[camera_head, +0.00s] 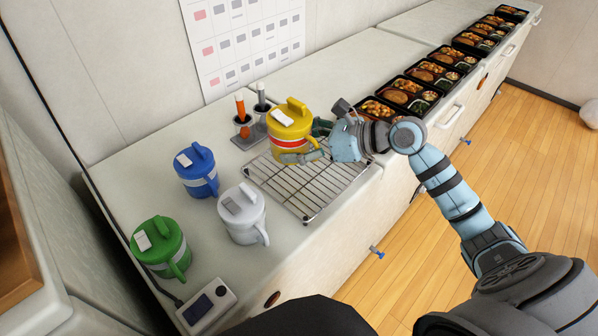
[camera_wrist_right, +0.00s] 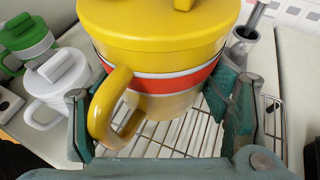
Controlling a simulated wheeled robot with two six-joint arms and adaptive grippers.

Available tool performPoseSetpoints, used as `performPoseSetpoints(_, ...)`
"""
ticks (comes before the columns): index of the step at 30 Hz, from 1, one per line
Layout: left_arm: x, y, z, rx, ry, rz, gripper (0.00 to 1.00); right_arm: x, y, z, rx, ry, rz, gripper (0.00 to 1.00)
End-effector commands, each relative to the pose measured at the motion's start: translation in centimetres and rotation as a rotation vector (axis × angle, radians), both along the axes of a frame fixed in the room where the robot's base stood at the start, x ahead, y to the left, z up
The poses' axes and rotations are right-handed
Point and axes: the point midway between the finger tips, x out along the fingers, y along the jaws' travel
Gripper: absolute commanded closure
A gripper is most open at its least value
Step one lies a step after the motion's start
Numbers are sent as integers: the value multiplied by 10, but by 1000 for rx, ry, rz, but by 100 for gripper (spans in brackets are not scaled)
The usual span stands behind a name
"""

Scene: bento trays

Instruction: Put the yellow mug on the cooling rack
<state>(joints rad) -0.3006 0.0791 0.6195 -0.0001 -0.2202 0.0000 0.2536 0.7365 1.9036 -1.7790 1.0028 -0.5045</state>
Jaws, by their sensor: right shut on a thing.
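The yellow mug (camera_head: 290,138) has a lid and a red band with white edges. It is upright over the back left part of the wire cooling rack (camera_head: 318,197). My right gripper (camera_head: 305,143) is shut on the mug, with its fingers on either side. In the right wrist view, the yellow mug (camera_wrist_right: 155,30) fills the upper middle with its handle toward the camera, and rack wires (camera_wrist_right: 165,148) show beneath it. I cannot tell whether its base touches the wires. My left gripper is not in view.
Blue (camera_head: 196,172), white (camera_head: 242,214) and green (camera_head: 161,248) mugs stand left of the rack. A utensil holder (camera_head: 246,138) is close behind the yellow mug. Several bento trays (camera_head: 402,95) line the counter at right. A small device (camera_head: 207,306) sits at the front left.

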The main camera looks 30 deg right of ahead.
Motion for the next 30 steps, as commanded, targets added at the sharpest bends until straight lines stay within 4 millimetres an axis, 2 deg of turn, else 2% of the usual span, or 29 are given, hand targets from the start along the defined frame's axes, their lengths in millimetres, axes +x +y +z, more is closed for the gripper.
performPoseSetpoints(1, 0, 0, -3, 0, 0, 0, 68, 0, 0, -15, 5, 2, -1, 78)
performPoseSetpoints(3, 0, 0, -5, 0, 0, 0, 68, 0, 0, -29, 3, -1, -1, 78)
performPoseSetpoints(7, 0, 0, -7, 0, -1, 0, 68, 0, 0, -44, 2, -3, -1, 78)
performPoseSetpoints(12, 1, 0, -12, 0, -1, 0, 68, 0, 0, -76, 2, -3, -2, 78)
performPoseSetpoints(24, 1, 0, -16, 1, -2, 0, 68, 0, 0, -85, 0, -5, -1, 78)
performPoseSetpoints(25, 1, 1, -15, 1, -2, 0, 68, 0, 0, -84, 0, -3, 0, 25)
performPoseSetpoints(28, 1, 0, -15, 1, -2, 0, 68, 0, 0, -84, 0, -3, 0, 9)
performPoseSetpoints(30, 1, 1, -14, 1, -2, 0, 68, 0, 0, -84, 0, -3, 0, 9)
